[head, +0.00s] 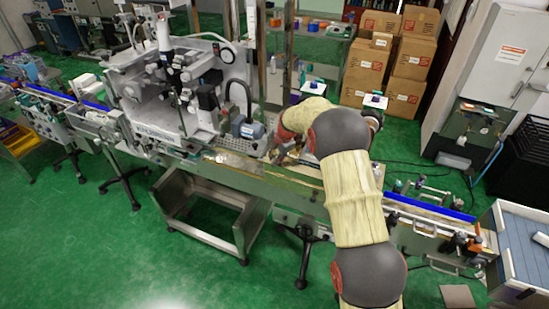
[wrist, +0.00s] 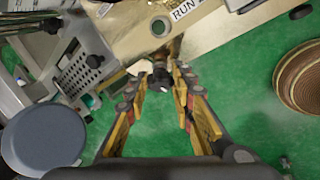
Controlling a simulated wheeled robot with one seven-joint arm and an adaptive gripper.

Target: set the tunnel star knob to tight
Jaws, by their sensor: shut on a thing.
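In the wrist view a small dark knob (wrist: 159,82), which looks like the tunnel star knob, sits just below the edge of a beige machine plate. My gripper (wrist: 163,75) has its two yellow-and-black fingers on either side of this knob, shut on it. The fingers hide part of the knob, so its turn position cannot be told. In the head view my gripper reaches the conveyor line just right of the white sleeve machine (head: 165,95), and my own arm hides the knob there.
In the wrist view a plate with a "RUN" label (wrist: 186,9) lies above the knob. A perforated grey panel (wrist: 82,72) and a round grey disc (wrist: 43,138) are to the left.

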